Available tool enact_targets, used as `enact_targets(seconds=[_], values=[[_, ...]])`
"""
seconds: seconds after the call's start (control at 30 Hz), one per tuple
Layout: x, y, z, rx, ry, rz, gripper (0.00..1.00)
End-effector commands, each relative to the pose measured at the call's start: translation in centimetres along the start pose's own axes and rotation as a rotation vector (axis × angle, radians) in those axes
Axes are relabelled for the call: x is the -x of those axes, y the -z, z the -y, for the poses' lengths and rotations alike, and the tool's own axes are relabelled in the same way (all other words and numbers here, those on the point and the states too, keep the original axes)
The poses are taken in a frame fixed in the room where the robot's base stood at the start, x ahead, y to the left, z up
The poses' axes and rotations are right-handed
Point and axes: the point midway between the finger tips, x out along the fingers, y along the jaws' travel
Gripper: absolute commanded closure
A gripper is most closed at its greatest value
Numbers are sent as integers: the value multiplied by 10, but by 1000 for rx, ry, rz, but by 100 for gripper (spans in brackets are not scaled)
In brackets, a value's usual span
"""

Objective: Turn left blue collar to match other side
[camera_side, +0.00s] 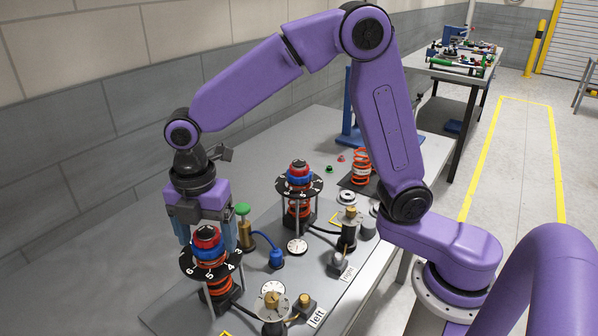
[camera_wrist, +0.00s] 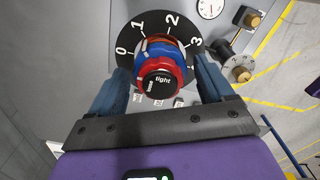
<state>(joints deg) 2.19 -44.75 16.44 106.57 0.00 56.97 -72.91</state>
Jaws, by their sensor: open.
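The left blue collar (camera_side: 208,253) sits on a black numbered dial (camera_side: 192,266) above an orange spring, with a red ring and black cap over it. In the wrist view the collar (camera_wrist: 172,49) shows behind the red ring and the cap marked "tight"; dial numbers 0 to 3 are readable. My gripper (camera_side: 207,242) is open, pointing down, with one blue finger on each side of this stack.
Gauges, brass knobs and the "left" label (camera_side: 317,318) are in front. A loose orange spring (camera_side: 361,167) stands at the back.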

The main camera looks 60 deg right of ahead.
Motion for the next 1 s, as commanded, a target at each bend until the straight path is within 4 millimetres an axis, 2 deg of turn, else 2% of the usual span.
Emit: enact_targets(seconds=[0.33, 0.67, 0.93, 0.97, 1.0], values=[[0, 0, 0, 157, 0, 0, 19], [0, 0, 0, 478, 0, 0, 19], [0, 0, 0, 512, 0, 0, 19], [0, 0, 0, 511, 0, 0, 22], [0, 0, 0, 511, 0, 0, 35]])
